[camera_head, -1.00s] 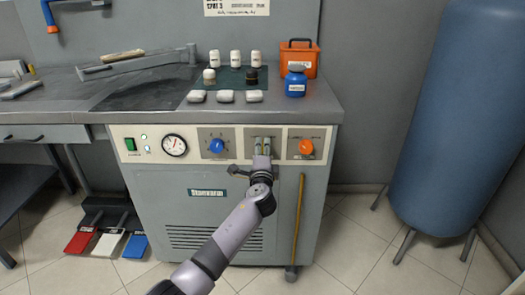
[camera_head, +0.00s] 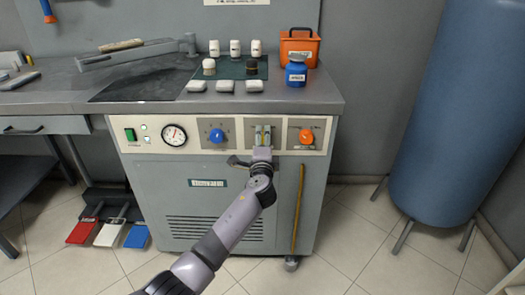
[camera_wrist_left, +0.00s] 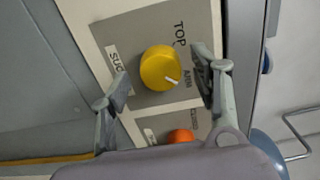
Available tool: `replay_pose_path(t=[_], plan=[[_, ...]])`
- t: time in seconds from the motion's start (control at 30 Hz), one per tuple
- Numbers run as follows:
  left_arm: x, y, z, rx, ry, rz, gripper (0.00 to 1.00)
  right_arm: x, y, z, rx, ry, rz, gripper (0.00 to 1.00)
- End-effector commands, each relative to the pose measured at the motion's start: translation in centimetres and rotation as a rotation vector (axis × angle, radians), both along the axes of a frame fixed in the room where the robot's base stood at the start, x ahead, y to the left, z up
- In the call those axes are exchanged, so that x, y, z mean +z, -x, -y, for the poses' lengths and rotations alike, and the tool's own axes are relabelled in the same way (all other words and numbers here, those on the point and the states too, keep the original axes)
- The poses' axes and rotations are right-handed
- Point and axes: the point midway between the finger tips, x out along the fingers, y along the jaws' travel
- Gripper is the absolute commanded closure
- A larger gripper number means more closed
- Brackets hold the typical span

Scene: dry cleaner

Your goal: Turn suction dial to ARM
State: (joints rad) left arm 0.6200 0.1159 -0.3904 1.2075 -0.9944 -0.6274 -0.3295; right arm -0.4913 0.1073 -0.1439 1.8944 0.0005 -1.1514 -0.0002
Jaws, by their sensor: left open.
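The yellow suction dial (camera_wrist_left: 160,68) shows in the left wrist view on a grey plate, with TOP and ARM printed around it and a partly hidden label beginning "SUC". Its white pointer line points to the lower right, toward the ARM print and slightly below it. My left gripper (camera_wrist_left: 160,82) is open, with one finger on each side of the dial; I cannot tell whether they touch it. In the head view, my left gripper (camera_head: 262,140) is at the front panel (camera_head: 343,138), largely covering the yellow dial. My right gripper is not in view.
A blue dial (camera_head: 216,136) is left of the gripper and an orange dial (camera_head: 306,136) right of it. A gauge (camera_head: 174,135) and green switch (camera_head: 130,134) are further left. Bottles and an orange box (camera_head: 299,48) stand on top. A blue tank (camera_head: 445,110) is at right.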

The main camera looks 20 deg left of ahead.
Motion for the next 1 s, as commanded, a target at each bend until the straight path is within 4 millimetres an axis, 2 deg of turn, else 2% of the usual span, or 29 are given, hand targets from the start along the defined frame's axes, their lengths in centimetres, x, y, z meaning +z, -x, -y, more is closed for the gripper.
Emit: replay_pose_path(t=[0.17,0.6,0.8,1.0], plan=[[-0.1,2.1,0.6,-0.001,0.001,0.0,0.43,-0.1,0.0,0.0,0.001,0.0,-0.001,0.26],[-0.1,9.5,2.8,-0.002,0.001,-0.001,0.43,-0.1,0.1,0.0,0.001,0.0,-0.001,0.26],[0.0,11.0,3.2,-0.001,-0.001,0.0,0.43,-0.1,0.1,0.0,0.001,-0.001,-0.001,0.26],[0.0,11.1,3.2,-0.001,-0.001,0.0,0.43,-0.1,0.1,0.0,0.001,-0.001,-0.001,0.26]])
